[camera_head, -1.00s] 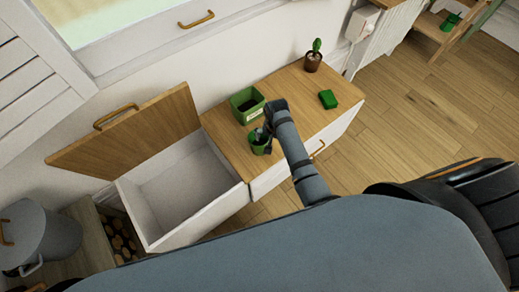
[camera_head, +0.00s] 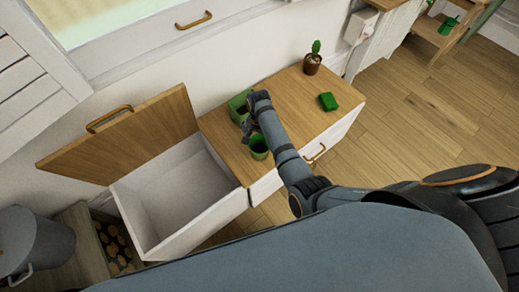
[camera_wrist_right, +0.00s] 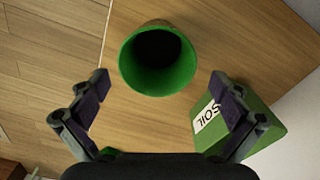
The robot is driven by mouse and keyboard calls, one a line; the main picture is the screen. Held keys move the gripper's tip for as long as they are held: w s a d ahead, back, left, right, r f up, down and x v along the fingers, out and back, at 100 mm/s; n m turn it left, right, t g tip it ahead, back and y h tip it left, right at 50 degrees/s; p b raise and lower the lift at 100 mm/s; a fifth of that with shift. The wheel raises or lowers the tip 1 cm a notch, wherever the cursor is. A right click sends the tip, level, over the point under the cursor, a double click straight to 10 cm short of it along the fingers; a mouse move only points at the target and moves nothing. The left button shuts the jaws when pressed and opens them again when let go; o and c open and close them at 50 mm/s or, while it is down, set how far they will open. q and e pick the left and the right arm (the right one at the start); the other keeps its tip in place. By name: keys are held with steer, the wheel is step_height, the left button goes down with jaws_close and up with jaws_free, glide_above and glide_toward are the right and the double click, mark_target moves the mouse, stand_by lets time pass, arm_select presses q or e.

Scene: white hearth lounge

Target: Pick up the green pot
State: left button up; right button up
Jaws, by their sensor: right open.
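The green pot (camera_head: 259,148) stands upright on the wooden cabinet top, near its front left edge. In the right wrist view the round green pot (camera_wrist_right: 128,68) has a dark inside and sits just ahead of the fingertips, centred between them. My right gripper (camera_wrist_right: 159,84) is open and empty, one finger to each side. In the head view my right gripper (camera_head: 247,129) is beside the pot, on its back-left side, partly hidden by its own wrist. Whether it touches the pot cannot be told. My left gripper is not in view.
A green box labelled SOIL (camera_wrist_right: 256,131) stands close to the right finger; the head view shows it (camera_head: 237,103) behind the gripper. An open white bin (camera_head: 175,194) with a raised wooden lid (camera_head: 128,137) adjoins left.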

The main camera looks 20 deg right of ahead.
mark_target(260, 144)
step_height(260, 144, down, 4)
steer(key=shift+d+f+b, duration=0.1)
steer(key=shift+f+b, duration=0.05)
steer(key=shift+b, duration=0.3)
steer(key=shift+c, duration=0.3)
steer(key=c, duration=1.2)
